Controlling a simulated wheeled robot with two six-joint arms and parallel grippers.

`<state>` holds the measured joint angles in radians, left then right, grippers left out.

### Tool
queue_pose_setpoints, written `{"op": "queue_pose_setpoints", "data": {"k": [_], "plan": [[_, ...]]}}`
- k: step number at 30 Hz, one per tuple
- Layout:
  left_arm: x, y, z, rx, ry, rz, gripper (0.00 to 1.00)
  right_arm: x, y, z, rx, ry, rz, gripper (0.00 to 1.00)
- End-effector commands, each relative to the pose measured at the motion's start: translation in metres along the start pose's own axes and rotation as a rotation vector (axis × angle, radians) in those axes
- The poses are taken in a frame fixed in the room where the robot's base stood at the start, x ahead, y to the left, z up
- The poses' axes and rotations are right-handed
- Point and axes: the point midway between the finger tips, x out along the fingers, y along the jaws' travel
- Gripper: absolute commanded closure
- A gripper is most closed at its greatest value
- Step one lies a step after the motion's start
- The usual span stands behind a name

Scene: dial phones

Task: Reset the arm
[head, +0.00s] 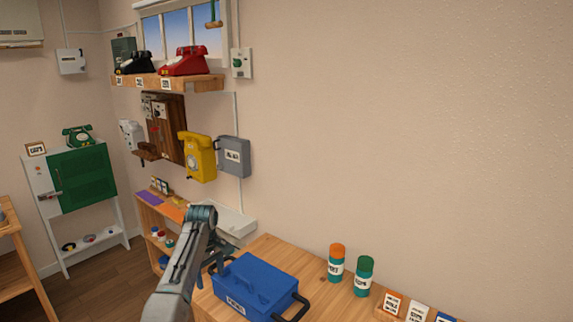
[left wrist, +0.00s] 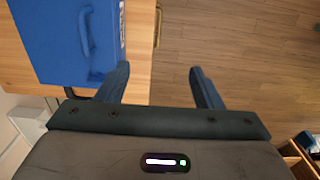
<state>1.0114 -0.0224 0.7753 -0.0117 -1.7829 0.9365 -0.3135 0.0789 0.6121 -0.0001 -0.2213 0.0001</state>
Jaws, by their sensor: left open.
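My left arm comes in from the bottom of the head view and reaches up beside the blue box. My left gripper (left wrist: 162,88) shows in the left wrist view with its two fingers apart and nothing between them. It hangs over the edge of the wooden bench, with the floor beneath the gap. In the head view the fingers are mostly hidden behind the arm. The blue box (head: 258,284) has black side handles and stands on the bench just right of the arm; it also shows in the left wrist view (left wrist: 60,40), left of the fingers. My right gripper is in neither view.
Two teal canisters, one orange-topped (head: 336,265) and one green-topped (head: 363,278), stand on the wooden bench (head: 285,252). Label cards (head: 392,302) stand at its right. A yellow phone (head: 198,158) hangs on the wall beyond the arm. A shelf (head: 190,84) holds red and black phones.

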Motion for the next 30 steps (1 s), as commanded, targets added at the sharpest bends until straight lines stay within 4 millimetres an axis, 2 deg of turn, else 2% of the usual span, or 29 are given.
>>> {"op": "queue_pose_setpoints", "data": {"k": [1,6,11,17,20,23,24,26,30], "plan": [[0.014,-0.003,0.001,0.006,-0.003,-0.004,0.40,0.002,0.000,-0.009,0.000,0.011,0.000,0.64],[0.047,-0.010,0.003,0.033,-0.001,-0.003,0.40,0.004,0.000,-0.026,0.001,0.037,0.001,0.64],[0.088,-0.020,0.007,0.066,0.001,-0.002,0.40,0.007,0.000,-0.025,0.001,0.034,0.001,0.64],[0.159,-0.041,0.016,0.125,0.007,0.000,0.40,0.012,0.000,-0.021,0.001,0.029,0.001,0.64],[0.208,-0.060,0.025,0.165,0.011,-0.001,0.40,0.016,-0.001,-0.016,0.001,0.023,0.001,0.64],[0.272,-0.089,0.040,0.221,0.016,-0.002,0.40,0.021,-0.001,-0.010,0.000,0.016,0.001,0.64],[0.299,-0.103,0.048,0.248,0.019,-0.003,0.40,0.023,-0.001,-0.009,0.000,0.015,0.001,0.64],[0.338,-0.125,0.060,0.287,0.025,-0.002,0.40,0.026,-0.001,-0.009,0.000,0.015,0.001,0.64],[0.422,-0.183,0.094,0.381,0.038,-0.003,0.40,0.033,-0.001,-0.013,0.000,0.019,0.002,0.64]]}}
